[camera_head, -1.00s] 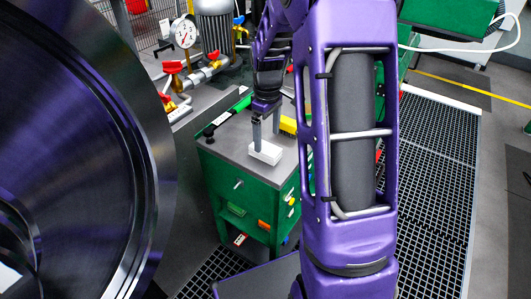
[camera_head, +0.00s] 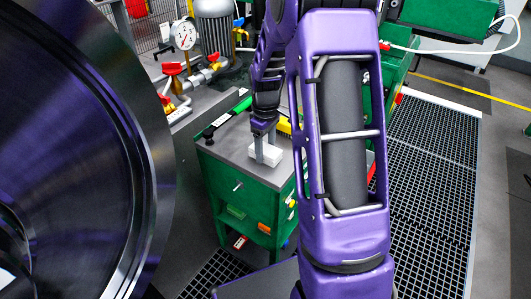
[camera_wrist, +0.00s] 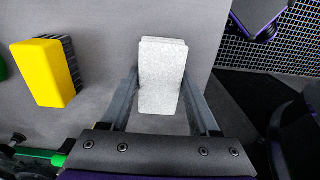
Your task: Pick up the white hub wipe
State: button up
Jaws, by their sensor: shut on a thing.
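The white hub wipe (camera_wrist: 162,78) is a pale speckled block over the grey cabinet top in the wrist view. It also shows in the head view (camera_head: 264,155), at the lower end of my gripper. My gripper (camera_wrist: 162,95) has one finger along each long side of the wipe and is shut on it. In the head view my gripper (camera_head: 265,148) points down at the cabinet top. I cannot tell whether the wipe touches the surface or hangs just above it.
The green cabinet (camera_head: 238,200) has a grey top. A yellow block with a dark side (camera_wrist: 45,72) lies left of the wipe. A green-handled tool (camera_head: 228,116) lies near the back left edge. The large metal wheel (camera_head: 90,150) stands at the left; floor grating (camera_head: 430,170) lies at the right.

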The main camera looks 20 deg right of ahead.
aim_at(266, 149)
jog(key=c, duration=0.5)
jog(key=shift+r, duration=0.1)
notch_tip(266, 149, up, 10)
jog(key=shift+f+p, duration=0.1)
jog(key=shift+p, duration=0.85)
jog(key=o, duration=0.7)
jog(key=c, duration=0.5)
